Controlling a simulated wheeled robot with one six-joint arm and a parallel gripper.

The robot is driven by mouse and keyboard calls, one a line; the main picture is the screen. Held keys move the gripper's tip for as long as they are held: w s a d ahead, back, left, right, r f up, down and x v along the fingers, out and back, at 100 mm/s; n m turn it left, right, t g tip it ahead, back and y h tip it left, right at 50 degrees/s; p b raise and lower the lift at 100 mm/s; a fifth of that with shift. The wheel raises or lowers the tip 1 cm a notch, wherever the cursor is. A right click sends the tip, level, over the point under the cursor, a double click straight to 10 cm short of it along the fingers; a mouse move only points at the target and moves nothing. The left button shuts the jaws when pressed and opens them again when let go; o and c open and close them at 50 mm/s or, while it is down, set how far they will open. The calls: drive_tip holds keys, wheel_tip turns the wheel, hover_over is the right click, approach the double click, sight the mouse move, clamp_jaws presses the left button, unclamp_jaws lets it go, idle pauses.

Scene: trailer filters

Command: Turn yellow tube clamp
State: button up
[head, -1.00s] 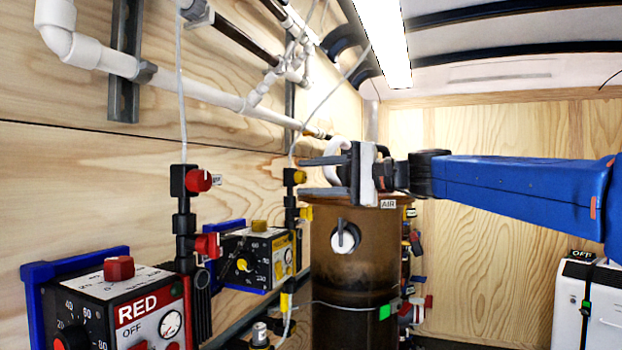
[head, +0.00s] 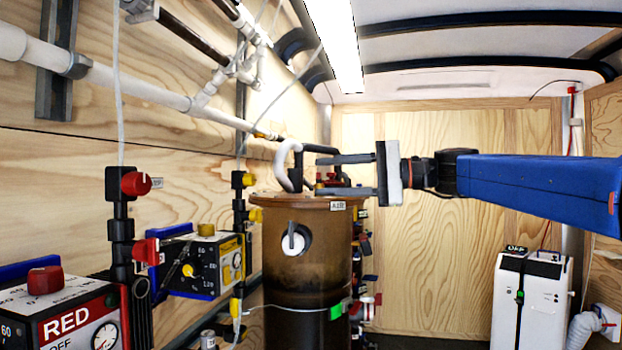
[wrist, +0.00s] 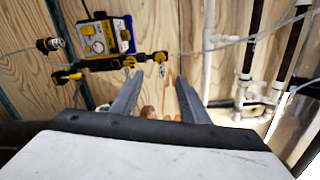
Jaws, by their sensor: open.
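Yellow knobs sit on a black upright fitting against the left wall. The upper yellow knob (head: 249,180) and the lower yellow knob (head: 256,215) are left of the brown tank. They also show in the wrist view, where the black fitting (wrist: 108,63) carries a yellow piece (wrist: 130,62) beside the left fingertip and another (wrist: 160,57) ahead of the finger gap. I cannot tell which is the tube clamp. My gripper (head: 325,176) is open and empty, its fingers pointing left above the tank's top; in the wrist view its fingers (wrist: 159,77) are apart.
The brown tank (head: 305,262) stands below my gripper, with a white hose (head: 283,165) on its top. A yellow control box (head: 207,262) and a red control box (head: 65,310) line the left wall. A white unit (head: 530,300) stands at right.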

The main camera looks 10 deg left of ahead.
drive_tip(key=shift+s+d, duration=0.1)
drive_tip(key=shift+d, duration=0.65)
drive_tip(key=s+d+f+n+t+h, duration=0.1)
drive_tip(key=s+d+f+h, duration=0.4)
drive_tip(key=s+d+f, duration=0.4)
drive_tip(key=s+d+f+n+t+h, duration=0.1)
drive_tip(key=s+d+f+h, duration=0.5)
drive_tip(key=f, duration=1.7)
drive_tip(key=s+d+f+n+t+h, duration=0.1)
drive_tip(key=s+d+f+h, duration=0.5)
drive_tip(key=s+d+f, duration=0.7)
drive_tip(key=d+f, duration=0.4)
drive_tip(key=d, duration=0.1)
drive_tip(key=shift+d+n, duration=0.3)
drive_tip(key=shift+d, duration=0.1)
